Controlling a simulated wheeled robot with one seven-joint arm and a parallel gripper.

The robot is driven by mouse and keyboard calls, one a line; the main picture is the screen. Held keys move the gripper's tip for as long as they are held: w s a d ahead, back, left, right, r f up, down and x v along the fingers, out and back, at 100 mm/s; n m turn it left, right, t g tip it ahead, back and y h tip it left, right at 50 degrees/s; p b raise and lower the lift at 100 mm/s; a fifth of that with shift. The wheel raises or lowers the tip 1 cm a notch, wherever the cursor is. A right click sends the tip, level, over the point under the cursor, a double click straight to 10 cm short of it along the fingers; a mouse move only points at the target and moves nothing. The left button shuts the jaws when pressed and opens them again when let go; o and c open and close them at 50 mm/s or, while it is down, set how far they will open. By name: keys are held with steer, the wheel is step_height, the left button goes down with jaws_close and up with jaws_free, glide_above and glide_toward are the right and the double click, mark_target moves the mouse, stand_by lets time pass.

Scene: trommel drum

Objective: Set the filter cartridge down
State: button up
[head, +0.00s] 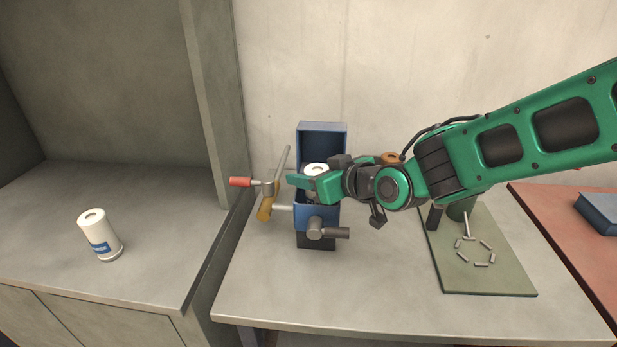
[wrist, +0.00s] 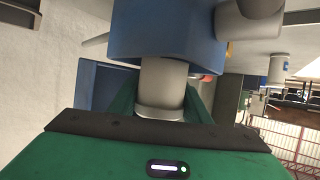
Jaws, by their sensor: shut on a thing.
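A white filter cartridge (head: 315,168) with a dark hole in its top shows between my gripper's fingers in the head view. My gripper (head: 318,179) is shut on it, over the blue housing (head: 317,217). In the wrist view the pale cartridge (wrist: 162,90) stands between the green fingers, with one end hidden by the blue housing (wrist: 165,35). Whether the cartridge touches the housing's floor cannot be seen. A second white cartridge (head: 99,236) with a blue label stands upright on the left counter, apart from my gripper.
A red-handled lever (head: 241,182) and brass-coloured part (head: 265,208) are left of the housing; a dark-ended handle (head: 333,232) is at its front. A green mat (head: 490,279) with a ring of small pieces lies right. The bench front and left counter have free room.

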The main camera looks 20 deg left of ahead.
steer(key=shift+f, duration=0.35)
steer(key=shift+f, duration=0.15)
steer(key=o, duration=1.1)
steer(key=shift+d+r, duration=0.15)
steer(key=shift+r, duration=0.1)
steer(key=v, duration=1.1)
steer(key=shift+s+d+r, duration=0.1)
steer(key=shift+s+d, duration=0.15)
steer(key=shift+d, duration=0.05)
